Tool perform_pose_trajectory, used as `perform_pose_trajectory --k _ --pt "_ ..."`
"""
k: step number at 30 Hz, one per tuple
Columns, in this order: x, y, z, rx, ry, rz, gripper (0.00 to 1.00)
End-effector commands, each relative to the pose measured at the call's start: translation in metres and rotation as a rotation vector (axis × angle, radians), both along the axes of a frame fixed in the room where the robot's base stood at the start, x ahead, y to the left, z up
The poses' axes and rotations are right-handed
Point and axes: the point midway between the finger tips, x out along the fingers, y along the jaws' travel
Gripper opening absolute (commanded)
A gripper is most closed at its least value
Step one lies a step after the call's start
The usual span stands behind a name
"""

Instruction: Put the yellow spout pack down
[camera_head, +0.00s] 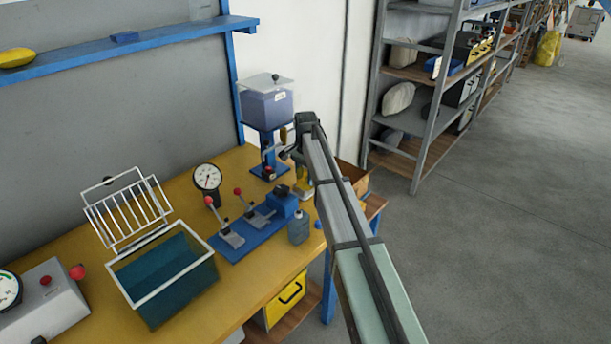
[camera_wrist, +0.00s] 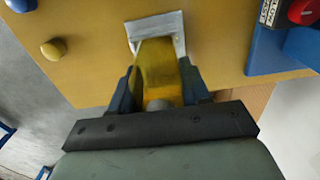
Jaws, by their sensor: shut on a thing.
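My gripper (camera_wrist: 160,86) is shut on the yellow spout pack (camera_wrist: 157,66), which stands between its dark fingers in the wrist view. The pack's far end overlaps a pale square plate (camera_wrist: 133,31) on the yellow bench top. I cannot tell whether the pack touches the plate. In the head view the yellow pack (camera_head: 304,187) shows small and partly hidden beside my arm, near the right end of the bench. The fingertips are mostly hidden there.
The blue stand (camera_head: 267,150) with a clear tank is just left of my arm. A blue base with red-knobbed levers (camera_head: 250,232), a grey bottle (camera_head: 299,227), a dial gauge (camera_head: 207,180) and a teal tank (camera_head: 172,291) are on the bench. The bench edge is close by.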

Motion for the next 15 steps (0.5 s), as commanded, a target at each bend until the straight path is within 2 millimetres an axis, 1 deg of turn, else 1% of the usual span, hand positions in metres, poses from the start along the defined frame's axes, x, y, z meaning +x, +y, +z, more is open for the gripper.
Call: perform_pose_trajectory --k 3,4,12,15 --pt "-0.0001 0.0 -0.0028 -0.001 0.001 0.0 0.16" --pt "-0.0001 0.0001 -0.0031 0.0 0.0 0.0 0.47" --pt "-0.0001 -0.0001 -0.0026 0.0 0.0 0.0 0.72" --pt "-0.0001 0.0001 -0.0025 0.0 0.0 0.0 0.72"
